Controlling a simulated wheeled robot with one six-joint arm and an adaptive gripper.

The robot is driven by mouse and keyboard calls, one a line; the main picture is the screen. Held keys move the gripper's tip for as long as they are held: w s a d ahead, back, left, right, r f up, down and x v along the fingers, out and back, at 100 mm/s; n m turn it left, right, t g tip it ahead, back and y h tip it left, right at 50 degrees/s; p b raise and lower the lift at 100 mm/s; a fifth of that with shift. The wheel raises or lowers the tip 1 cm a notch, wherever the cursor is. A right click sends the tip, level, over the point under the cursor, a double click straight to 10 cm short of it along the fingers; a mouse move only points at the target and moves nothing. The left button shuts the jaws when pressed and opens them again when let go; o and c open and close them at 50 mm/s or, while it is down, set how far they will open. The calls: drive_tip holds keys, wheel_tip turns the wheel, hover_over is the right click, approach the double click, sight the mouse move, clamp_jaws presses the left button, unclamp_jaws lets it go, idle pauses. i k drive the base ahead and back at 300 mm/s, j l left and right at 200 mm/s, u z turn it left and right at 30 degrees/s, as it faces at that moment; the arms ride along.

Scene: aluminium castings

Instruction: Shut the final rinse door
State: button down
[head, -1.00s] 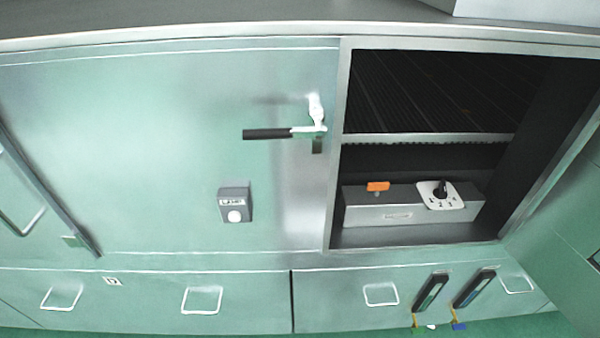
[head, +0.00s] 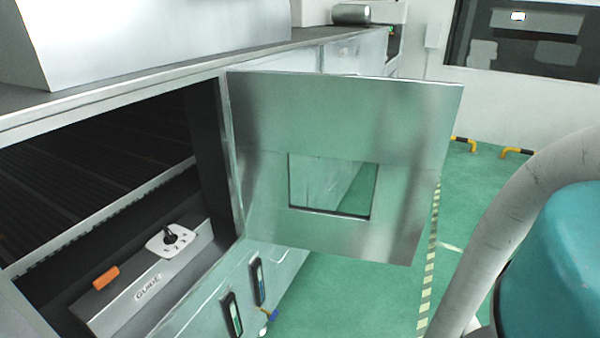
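A square metal door (head: 345,120) with a small window (head: 330,186) stands wide open in the head view, swung out to the right of a dark opening. Its hinge side is at its left edge, by the frame of the opening. I cannot read a label on it. Inside the opening are a dark ribbed rack (head: 90,150) and a grey box (head: 150,275) marked GUIDE, with a dial (head: 170,240) and an orange switch (head: 105,278). My gripper is not in view.
Two dark handled tools (head: 245,298) hang on the front below the opening. A large pale box (head: 150,40) stands on the machine top. Green floor (head: 375,295) with a striped line lies open beyond the door. My arm fills the right edge.

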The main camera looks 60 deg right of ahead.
sight(404, 126)
drive_tip(key=k+j+u, duration=0.15)
drive_tip(key=k+u, duration=0.25)
drive_tip(key=k, duration=0.25)
drive_tip(key=l+u, duration=0.35)
drive_tip(key=k+l+u, duration=0.1)
drive_tip(key=u, duration=0.3)
drive_tip(key=k+l+u, duration=0.1)
drive_tip(key=l+u, duration=0.25)
drive_tip(key=k+l, duration=0.25)
drive_tip(key=l, duration=0.25)
drive_tip(key=k+l, duration=0.3)
drive_tip(key=l, duration=0.15)
drive_tip(key=k+l, duration=0.25)
drive_tip(key=l, duration=0.25)
drive_tip(key=k+l, duration=0.3)
drive_tip(key=l, duration=0.2)
drive_tip(key=k+l, duration=0.25)
drive_tip(key=l, duration=0.2)
drive_tip(key=k+l, duration=0.25)
drive_tip(key=l, duration=0.25)
drive_tip(key=k+l, duration=0.3)
drive_tip(key=l, duration=0.15)
drive_tip(key=k+l, duration=0.25)
drive_tip(key=l, duration=0.25)
drive_tip(key=k+l+z, duration=0.2)
drive_tip(key=k+l, duration=0.05)
